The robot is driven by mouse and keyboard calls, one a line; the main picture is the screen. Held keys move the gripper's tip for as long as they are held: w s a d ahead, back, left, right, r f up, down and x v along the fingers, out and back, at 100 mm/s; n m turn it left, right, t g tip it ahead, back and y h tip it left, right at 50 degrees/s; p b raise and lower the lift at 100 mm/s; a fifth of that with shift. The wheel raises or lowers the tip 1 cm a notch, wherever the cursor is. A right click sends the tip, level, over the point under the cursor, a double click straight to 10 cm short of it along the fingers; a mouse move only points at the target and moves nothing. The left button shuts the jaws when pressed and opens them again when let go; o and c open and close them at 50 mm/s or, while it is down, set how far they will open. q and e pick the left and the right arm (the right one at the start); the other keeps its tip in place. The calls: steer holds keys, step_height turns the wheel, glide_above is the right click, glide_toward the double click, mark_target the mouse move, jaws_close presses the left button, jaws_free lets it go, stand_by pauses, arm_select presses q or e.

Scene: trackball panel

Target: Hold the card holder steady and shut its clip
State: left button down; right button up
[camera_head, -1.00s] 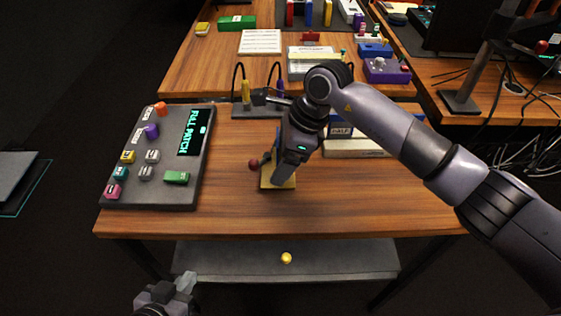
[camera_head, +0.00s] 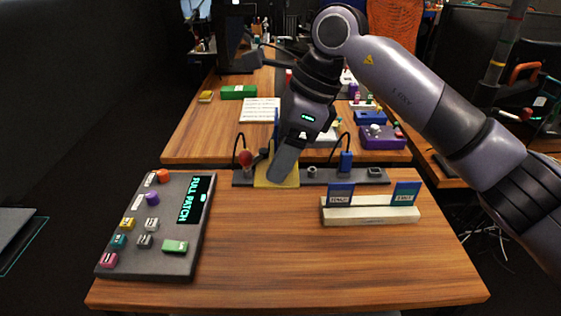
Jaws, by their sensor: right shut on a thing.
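The card holder (camera_head: 264,176) has a yellow plate, a blue upright part behind it and a red ball knob (camera_head: 246,158) at its left side. My right gripper (camera_head: 284,168) reaches down from above, shut on the holder and covering much of it. The holder appears raised off the table, in line with the dark strip behind it. Whether its clip is open or shut cannot be told, as the gripper hides it. My left gripper is not in view.
A dark panel (camera_head: 185,257) with coloured knobs and a green screen lies at left. A white rack (camera_head: 370,214) with two blue cards stands at right. A dark socket strip (camera_head: 325,178) with cables runs along the back edge. The table's front middle (camera_head: 270,260) is clear.

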steer(key=shift+f+b, duration=0.85)
steer(key=shift+f, duration=0.4)
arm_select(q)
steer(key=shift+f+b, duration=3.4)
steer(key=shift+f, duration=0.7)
arm_select(e)
step_height(320, 180, down, 13)
steer(key=shift+r+b, duration=0.2)
steer(key=shift+b, duration=0.7)
steer(key=shift+f, duration=0.35)
steer(key=shift+f+b, duration=1.3)
steer(key=shift+f, duration=0.45)
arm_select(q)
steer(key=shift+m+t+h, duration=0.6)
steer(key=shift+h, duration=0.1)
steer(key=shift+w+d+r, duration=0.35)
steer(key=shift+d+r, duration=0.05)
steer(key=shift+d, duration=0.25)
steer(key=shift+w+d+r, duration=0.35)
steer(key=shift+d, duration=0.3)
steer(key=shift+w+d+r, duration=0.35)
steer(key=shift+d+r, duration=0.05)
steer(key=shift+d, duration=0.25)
